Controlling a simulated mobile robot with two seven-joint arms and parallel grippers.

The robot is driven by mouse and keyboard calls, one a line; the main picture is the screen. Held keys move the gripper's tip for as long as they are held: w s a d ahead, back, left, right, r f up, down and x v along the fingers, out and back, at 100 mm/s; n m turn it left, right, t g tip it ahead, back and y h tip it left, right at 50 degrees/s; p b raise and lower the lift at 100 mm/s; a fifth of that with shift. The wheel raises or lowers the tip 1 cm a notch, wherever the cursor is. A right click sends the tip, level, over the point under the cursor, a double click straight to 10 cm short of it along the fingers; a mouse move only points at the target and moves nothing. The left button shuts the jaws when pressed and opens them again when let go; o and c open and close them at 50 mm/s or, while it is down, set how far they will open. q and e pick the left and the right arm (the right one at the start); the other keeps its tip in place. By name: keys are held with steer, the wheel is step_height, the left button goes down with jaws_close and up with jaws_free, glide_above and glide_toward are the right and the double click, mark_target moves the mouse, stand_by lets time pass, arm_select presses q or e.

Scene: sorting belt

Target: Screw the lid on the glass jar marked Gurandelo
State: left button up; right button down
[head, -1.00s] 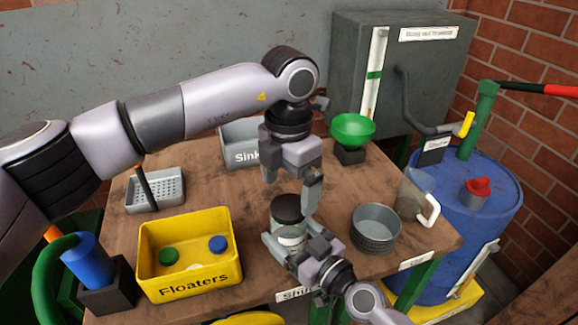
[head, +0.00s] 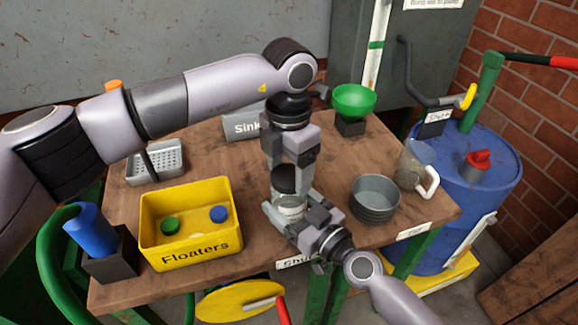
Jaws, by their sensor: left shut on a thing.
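The glass jar (head: 289,208) stands near the table's front edge, its label too small to read. A dark lid (head: 284,183) sits at the jar's mouth; I cannot tell how far it is threaded. My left gripper (head: 288,182) points down from above and is shut on the lid, its fingers at the lid's sides. My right gripper (head: 291,217) comes in from the front right, low, with its fingers around the jar's body. The fingers and palm hide part of the jar.
A yellow Floaters bin (head: 190,250) stands left, a grey Sink bin (head: 240,124) behind. A grey round pot (head: 374,200) and a clear jug (head: 413,165) stand right of the jar. A green funnel (head: 353,100) is at the back. Bare table lies between bin and jar.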

mark_target(301, 213)
arm_select(q)
steer(key=o, duration=1.2)
steer(key=shift+o, duration=0.2)
step_height(301, 213, up, 12)
arm_select(e)
jaws_free()
arm_select(q)
steer(key=shift+f, duration=0.2)
arm_select(e)
steer(key=shift+v, duration=3.55)
